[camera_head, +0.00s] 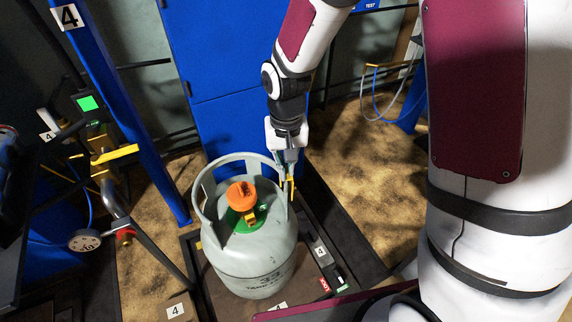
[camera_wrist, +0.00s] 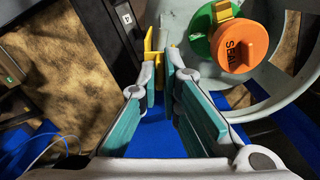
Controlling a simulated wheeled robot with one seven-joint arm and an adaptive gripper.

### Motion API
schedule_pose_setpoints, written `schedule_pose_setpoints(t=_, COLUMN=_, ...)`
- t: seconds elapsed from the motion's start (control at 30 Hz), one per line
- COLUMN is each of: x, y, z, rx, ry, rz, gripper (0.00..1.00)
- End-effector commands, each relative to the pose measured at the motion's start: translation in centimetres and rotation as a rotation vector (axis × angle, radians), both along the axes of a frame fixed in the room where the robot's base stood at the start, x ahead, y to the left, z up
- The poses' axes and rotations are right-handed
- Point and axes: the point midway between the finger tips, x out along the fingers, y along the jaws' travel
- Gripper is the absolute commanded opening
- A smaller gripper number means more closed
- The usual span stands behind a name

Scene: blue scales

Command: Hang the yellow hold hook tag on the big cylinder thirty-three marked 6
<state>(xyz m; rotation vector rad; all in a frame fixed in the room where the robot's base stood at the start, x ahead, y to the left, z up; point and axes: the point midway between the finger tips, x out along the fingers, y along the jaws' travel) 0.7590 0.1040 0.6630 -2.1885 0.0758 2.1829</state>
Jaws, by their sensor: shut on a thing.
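A big grey cylinder (camera_head: 255,262) marked 33 stands upright on a dark scale platform (camera_head: 212,285). A raised collar with openings rings its top. An orange cap marked SEAL (camera_wrist: 244,46) and a green disc (camera_wrist: 201,46) sit inside the collar. My gripper (camera_head: 289,168) is at the collar's right side, pointing down. It is shut on the yellow hook tag (camera_head: 291,188), which hangs upright beside the collar rim. In the wrist view the tag (camera_wrist: 151,45) shows between the fingertips, close to the collar (camera_wrist: 187,22). I cannot tell whether the tag touches the collar.
The blue post (camera_head: 108,95) at left and the platform edge carry plates reading 4; I see no 6. A blue cabinet (camera_head: 225,90) is behind. Brown floor (camera_head: 350,165) lies open to the right.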

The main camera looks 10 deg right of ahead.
Motion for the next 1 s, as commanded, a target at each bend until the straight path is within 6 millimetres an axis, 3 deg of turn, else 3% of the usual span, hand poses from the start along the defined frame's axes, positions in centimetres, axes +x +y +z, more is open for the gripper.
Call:
schedule_pose_setpoints(t=0.4, x=-0.1, y=0.1, z=-1.6, rx=0.0, ry=0.004, rz=0.001, gripper=0.0)
schedule_pose_setpoints(t=0.9, x=-0.1, y=0.0, z=-2.0, rx=0.0, ry=0.002, rz=0.0, gripper=0.0)
schedule_pose_setpoints(t=1.0, x=-0.1, y=0.0, z=-2.0, rx=0.0, ry=0.002, rz=0.0, gripper=0.26)
